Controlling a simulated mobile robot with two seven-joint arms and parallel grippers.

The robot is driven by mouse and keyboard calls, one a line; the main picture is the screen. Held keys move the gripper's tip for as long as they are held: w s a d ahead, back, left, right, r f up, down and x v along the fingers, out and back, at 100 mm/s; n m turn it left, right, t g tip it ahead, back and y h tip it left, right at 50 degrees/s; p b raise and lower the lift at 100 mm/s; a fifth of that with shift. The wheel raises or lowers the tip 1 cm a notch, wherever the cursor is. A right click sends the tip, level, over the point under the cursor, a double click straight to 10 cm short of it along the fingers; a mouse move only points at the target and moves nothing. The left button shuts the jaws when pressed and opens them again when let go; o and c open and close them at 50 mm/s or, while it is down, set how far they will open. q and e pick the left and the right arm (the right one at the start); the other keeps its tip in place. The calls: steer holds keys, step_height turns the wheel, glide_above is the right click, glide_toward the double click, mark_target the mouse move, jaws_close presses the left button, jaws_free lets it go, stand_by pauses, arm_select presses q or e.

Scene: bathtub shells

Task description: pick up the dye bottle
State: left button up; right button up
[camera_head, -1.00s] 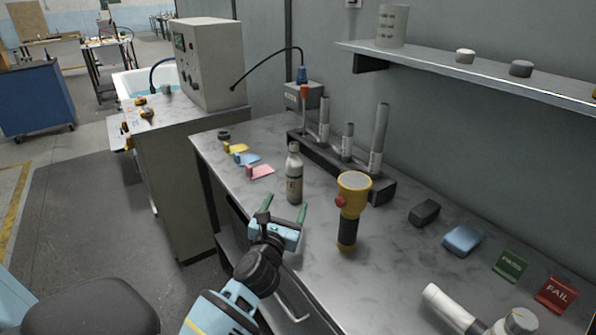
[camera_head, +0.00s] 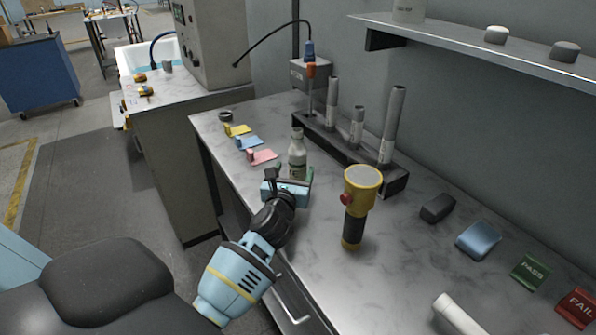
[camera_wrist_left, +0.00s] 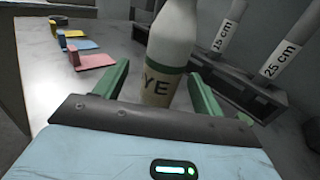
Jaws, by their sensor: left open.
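The dye bottle (camera_head: 297,150) is a white bottle with a green band and a tan label, upright on the grey bench. In the left wrist view the bottle (camera_wrist_left: 172,45) stands just ahead of my left gripper, its label reading "YE" and its top cut off. My left gripper (camera_head: 292,176) is open, its green fingers to either side of the bottle's lower part; in the left wrist view the gripper (camera_wrist_left: 160,88) shows its fingers apart. I cannot tell whether they touch the bottle. My right gripper is not in view.
A yellow flashlight-like tool (camera_head: 360,200) stands close to the right of my left gripper. A dark rack (camera_head: 340,145) with grey tubes is behind the bottle. Coloured tags (camera_head: 262,157) lie to the left. A shelf (camera_head: 480,50) overhangs at the right.

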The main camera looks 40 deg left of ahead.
mark_target(299, 159)
arm_select(q)
steer(key=shift+r+x, duration=0.2)
steer(key=shift+x, duration=1.1)
steer(key=shift+r+x, duration=0.2)
steer(key=shift+x, duration=1.05)
steer(key=shift+w+d, duration=0.1)
steer(key=shift+d, duration=0.1)
steer(key=c, duration=1.1)
